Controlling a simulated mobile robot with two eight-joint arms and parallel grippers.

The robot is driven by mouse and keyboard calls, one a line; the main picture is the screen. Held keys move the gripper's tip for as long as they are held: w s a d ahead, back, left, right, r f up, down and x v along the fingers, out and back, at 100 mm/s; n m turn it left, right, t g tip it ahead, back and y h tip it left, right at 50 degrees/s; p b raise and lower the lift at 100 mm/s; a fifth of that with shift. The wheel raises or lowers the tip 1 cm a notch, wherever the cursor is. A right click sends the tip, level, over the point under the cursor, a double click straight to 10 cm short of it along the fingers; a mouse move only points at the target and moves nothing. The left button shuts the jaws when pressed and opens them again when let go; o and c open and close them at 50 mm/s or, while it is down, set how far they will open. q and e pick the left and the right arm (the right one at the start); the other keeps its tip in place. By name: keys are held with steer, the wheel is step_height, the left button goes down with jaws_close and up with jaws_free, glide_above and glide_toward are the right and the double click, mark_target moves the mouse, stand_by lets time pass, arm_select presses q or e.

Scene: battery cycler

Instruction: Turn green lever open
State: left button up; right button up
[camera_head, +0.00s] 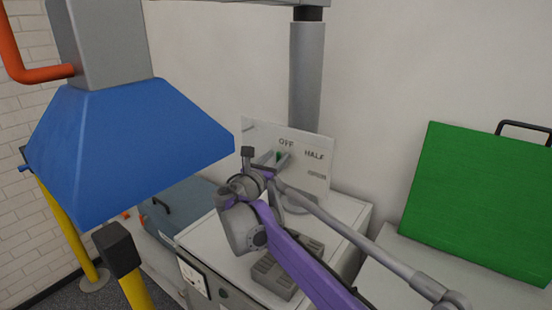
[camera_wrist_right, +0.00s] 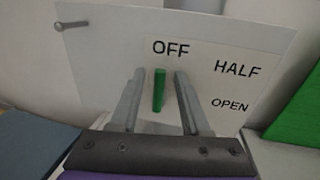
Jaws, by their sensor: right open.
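The green lever (camera_wrist_right: 159,90) stands upright below the word OFF on a white panel (camera_wrist_right: 100,60) marked OFF, HALF and OPEN, with the marks running down to the right. In the head view only a bit of the lever (camera_head: 279,154) shows on the panel (camera_head: 318,150). My right gripper (camera_wrist_right: 157,92) is open, with one finger on each side of the lever; gaps show on both sides in the wrist view. In the head view my right gripper (camera_head: 273,160) is in front of the panel. My left gripper is not in view.
A grey post (camera_head: 305,80) rises behind the panel. A white cabinet top (camera_head: 345,212) lies beneath my right arm. A green board (camera_head: 480,200) with a black handle stands at the right. A blue hood (camera_head: 130,145) hangs at the left, above a yellow post (camera_head: 68,235).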

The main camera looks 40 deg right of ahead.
jaws_close()
stand_by(0.3)
stand_by(0.4)
steer(key=s+m+h, duration=0.1)
steer(key=m, duration=0.3)
steer(key=s+f+m+p, duration=0.1)
steer(key=m, duration=0.4)
steer(key=s+d+f+m+g+h+p, duration=0.1)
steer(key=m, duration=0.3)
steer(key=shift+s+f+h, duration=0.1)
steer(key=shift+f+h, duration=0.1)
steer(key=shift+h, duration=0.1)
steer(key=m, duration=0.2)
steer(key=f+m+g, duration=0.1)
steer(key=m, duration=0.1)
steer(key=f+m+p, duration=0.1)
steer(key=m, duration=0.2)
steer(key=shift+s+g+h, duration=0.15)
steer(key=shift+g+h, duration=0.15)
steer(key=shift+h, duration=0.1)
